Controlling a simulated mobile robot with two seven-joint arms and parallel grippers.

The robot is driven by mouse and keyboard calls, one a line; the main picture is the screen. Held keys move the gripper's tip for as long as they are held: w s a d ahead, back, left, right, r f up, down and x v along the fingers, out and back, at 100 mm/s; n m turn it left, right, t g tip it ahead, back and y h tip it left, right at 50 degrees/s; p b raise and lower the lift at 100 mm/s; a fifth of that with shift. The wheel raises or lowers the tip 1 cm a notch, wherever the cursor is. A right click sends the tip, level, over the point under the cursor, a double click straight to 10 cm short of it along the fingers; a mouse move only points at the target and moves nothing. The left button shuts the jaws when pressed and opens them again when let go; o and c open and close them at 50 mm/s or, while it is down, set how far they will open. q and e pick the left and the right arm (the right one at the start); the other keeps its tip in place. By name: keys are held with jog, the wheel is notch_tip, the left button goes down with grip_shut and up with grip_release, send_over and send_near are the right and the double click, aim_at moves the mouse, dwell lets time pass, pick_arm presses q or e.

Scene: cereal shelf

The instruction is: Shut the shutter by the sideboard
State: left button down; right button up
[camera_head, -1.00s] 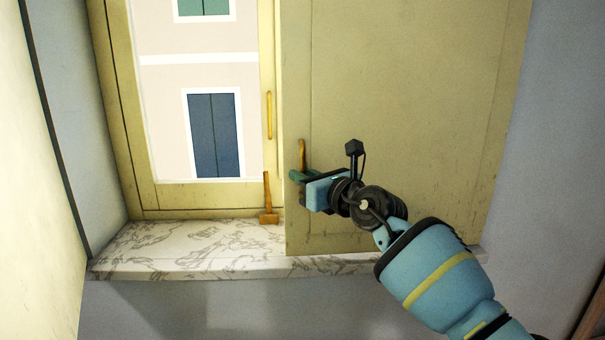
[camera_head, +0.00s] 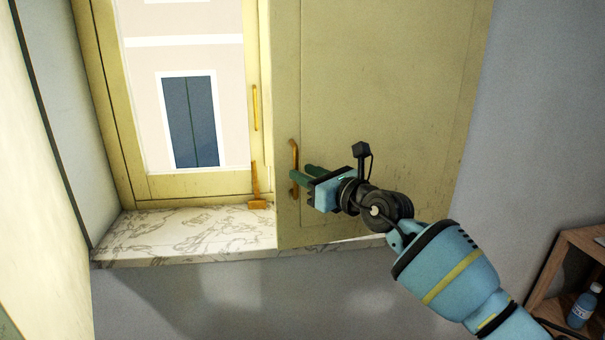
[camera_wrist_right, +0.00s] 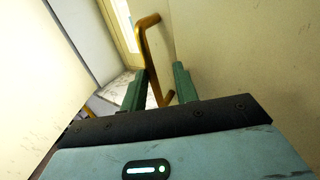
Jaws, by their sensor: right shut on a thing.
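The shutter is a cream panel (camera_head: 390,90) at the right of the window in the head view, covering the right part of the opening. Its brass handle (camera_head: 294,155) is near its left edge. My right gripper (camera_head: 303,174) is at the lower part of this handle, shut on it. In the right wrist view the handle (camera_wrist_right: 151,60) passes between the two green fingers (camera_wrist_right: 158,88). My left gripper is not in view.
The window (camera_head: 190,100) with a building outside is uncovered on the left. A marble sill (camera_head: 180,238) runs below it, with a wooden catch (camera_head: 257,200) at the frame. A wooden sideboard (camera_head: 552,268) with a blue bottle (camera_head: 585,305) stands at lower right.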

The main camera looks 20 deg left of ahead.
jog(key=s+d, duration=0.3)
jog(key=s, duration=0.5)
jog(key=shift+d, duration=0.35)
dwell(0.7)
jog(key=shift+f, duration=0.1)
